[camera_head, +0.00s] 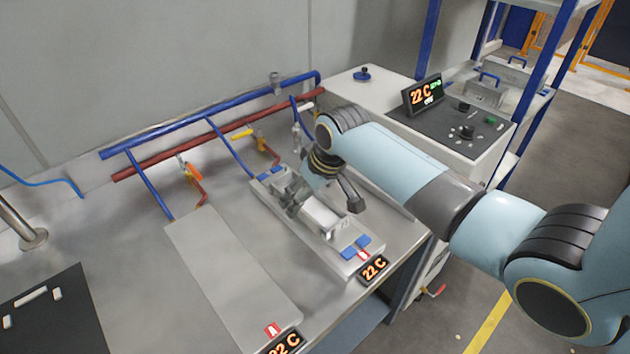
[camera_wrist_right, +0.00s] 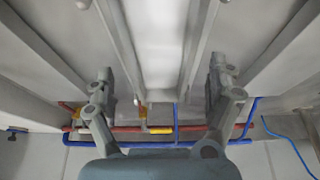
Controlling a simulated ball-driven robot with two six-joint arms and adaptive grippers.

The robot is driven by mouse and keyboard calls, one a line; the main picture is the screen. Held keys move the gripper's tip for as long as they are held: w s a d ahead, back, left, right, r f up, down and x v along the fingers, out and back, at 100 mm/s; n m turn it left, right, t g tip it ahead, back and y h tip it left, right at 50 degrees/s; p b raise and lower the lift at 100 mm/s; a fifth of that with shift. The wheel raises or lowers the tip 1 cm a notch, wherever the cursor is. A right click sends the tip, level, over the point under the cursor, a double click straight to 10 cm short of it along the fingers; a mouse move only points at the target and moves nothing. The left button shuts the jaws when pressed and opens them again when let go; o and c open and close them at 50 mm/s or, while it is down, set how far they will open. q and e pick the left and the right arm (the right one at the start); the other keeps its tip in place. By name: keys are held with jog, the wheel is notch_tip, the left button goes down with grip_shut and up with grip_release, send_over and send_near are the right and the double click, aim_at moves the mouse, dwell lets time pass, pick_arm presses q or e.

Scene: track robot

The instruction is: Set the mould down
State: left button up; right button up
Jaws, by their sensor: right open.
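The mould (camera_head: 322,214) is a pale metal block. It rests on or just above the right-hand metal plate (camera_head: 345,262), between blue pads (camera_head: 355,247); contact beneath is hidden. My right gripper (camera_head: 318,200) is at the mould with its fingers apart on either side. In the right wrist view, the mould (camera_wrist_right: 165,45) runs between the two open fingers (camera_wrist_right: 162,75), with a visible gap on both sides. My left gripper is out of view.
A bare plate marked A (camera_head: 230,270) lies to the left. Blue pipes (camera_head: 220,117) and red pipes (camera_head: 220,137) with valves run along the back. A control box with a 22 C display (camera_head: 423,95) stands at the right. A dark mat (camera_head: 50,315) is at far left.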

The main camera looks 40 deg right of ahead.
jog(key=v, duration=1.1)
jog(key=shift+r, duration=0.15)
